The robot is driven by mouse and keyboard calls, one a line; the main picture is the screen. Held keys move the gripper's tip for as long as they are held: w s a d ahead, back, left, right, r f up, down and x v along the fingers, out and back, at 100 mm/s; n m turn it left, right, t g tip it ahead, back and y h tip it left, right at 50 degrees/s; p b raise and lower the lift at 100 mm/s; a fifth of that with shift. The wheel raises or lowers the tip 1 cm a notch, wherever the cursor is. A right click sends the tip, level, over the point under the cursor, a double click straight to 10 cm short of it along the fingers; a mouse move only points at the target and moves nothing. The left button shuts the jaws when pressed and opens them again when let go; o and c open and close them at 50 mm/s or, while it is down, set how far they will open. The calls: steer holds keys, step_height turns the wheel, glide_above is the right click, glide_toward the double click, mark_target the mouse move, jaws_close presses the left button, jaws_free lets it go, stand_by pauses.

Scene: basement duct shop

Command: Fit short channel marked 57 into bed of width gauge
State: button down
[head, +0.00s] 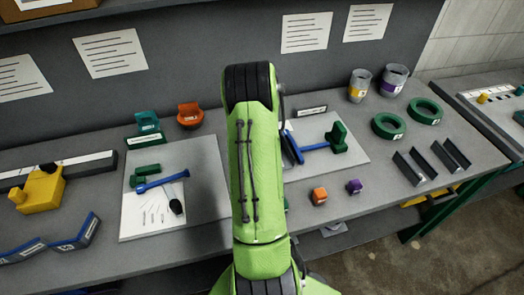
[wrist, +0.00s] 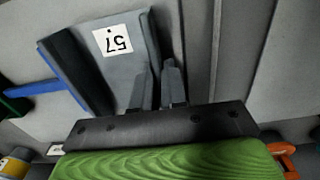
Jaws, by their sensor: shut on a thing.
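My gripper (wrist: 156,75) is shut on one wall of the short channel marked 57 (wrist: 88,63), a dark grey piece. Its white label reads upside down in the wrist view. In the head view my arm hides the gripper and most of the channel; a dark edge shows just right of the arm. A blue bar with a green upright block (head: 338,137) lies on the right pale board, close by; it may be the width gauge, but I cannot be sure. The blue bar also shows left of the channel in the wrist view (wrist: 62,78). I cannot tell whether they touch.
Orange (head: 319,196) and purple (head: 354,187) blocks sit in front of the right board (head: 352,159). Grey channels (head: 412,168), green rings (head: 388,125) and two cans stand further right. A yellow block (head: 40,187) on a rail and blue channels (head: 78,232) are left.

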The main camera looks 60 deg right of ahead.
steer(key=shift+f+b, duration=0.3)
steer(key=shift+f, duration=0.15)
steer(key=c, duration=1.1)
jaws_free()
steer(key=shift+r, duration=0.1)
step_height(320, 180, up, 16)
steer(key=p, duration=0.2)
steer(key=shift+p, duration=0.4)
steer(key=shift+f, duration=0.25)
